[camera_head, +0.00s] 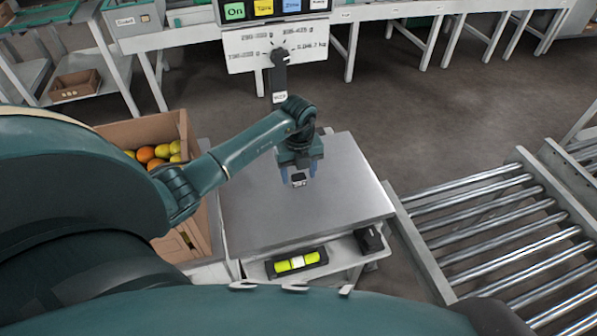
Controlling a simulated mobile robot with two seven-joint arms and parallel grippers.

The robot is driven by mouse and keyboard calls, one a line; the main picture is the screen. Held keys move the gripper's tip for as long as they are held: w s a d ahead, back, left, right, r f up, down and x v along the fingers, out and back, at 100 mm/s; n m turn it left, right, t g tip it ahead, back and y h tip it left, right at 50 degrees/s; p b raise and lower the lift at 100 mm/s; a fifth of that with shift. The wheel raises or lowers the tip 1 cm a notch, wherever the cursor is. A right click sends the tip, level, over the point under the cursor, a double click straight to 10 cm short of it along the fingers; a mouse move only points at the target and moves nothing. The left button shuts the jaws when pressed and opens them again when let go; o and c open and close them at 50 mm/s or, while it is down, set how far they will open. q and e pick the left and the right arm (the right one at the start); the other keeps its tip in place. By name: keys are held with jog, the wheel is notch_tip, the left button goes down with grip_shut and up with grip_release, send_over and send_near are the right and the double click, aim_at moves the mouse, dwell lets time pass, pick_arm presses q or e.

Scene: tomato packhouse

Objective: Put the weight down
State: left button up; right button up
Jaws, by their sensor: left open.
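A small grey and white piece (298,180) shows between the fingers. I cannot tell whether it is the weight or part of the gripper, nor whether it touches the plate. A dark block (370,240) sits at the scale's front right corner, below the plate. My right gripper is not in view.
A cardboard box (189,133) of tomatoes stands left of the scale. A yellow-green level (297,262) lies in front of the plate. The scale's display post (279,78) rises behind it. A roller conveyor (490,230) runs at the right. The plate around the gripper is bare.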

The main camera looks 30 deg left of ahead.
aim_at(299, 176)
pick_arm(q)
notch_tip(299, 176, up, 12)
jog(key=s+d+f+m+h, duration=0.2)
jog(key=d+h, duration=0.2)
jog(key=d, duration=0.4)
jog(key=s+d+f+m+h, duration=0.1)
jog(key=s+d+f+h, duration=0.15)
jog(key=d, duration=0.45)
jog(key=s+d+r+t+h, duration=0.1)
jog(key=s+d+r+h, duration=0.1)
jog(key=d+h, duration=0.25)
jog(key=s+d+r+t+h, duration=0.1)
jog(key=s+d+r+h, duration=0.15)
jog(key=d, duration=0.25)
notch_tip(299, 176, up, 6)
jog(key=n+t+h, duration=0.3)
jog(key=n+t, duration=0.7)
jog(key=t, duration=0.1)
jog(key=s+a+f+n+y, duration=0.3)
jog(key=s+f+n+y, duration=0.2)
jog(key=f+n+y, duration=0.1)
jog(key=s+a+f+n+g+y, duration=0.1)
jog(key=s+a+f+n+y, duration=0.2)
jog(key=f+n+y, duration=0.3)
notch_tip(299, 176, down, 2)
jog(key=s+n, duration=0.1)
jog(key=n, duration=0.3)
jog(key=shift+s+a+g+p, duration=0.25)
jog(key=shift+s+g+p, duration=0.05)
jog(key=shift+s+p, duration=0.1)
